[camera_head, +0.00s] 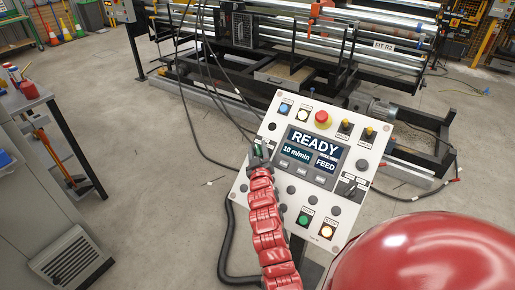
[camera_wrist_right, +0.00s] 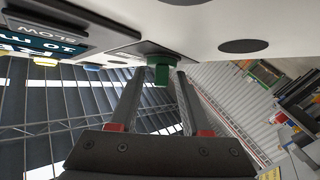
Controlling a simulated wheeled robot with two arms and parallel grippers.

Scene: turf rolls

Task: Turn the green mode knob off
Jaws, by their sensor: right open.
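The green mode knob (camera_wrist_right: 161,74) sticks out of the white control panel in the right wrist view. It lies between the two finger tips of my right gripper (camera_wrist_right: 159,88), which is open, with a gap visible on either side of the knob. In the head view my right gripper (camera_head: 260,157) is at the left edge of the tilted control panel (camera_head: 346,222) and mostly covers the knob (camera_head: 257,149). The knob's exact pointer angle cannot be told. The panel screen (camera_head: 308,155) reads READY, 10 m/min and FEED. My left gripper is not in view.
A roller machine (camera_head: 270,45) stands behind. A workbench (camera_head: 20,100) is at left; open floor lies between.

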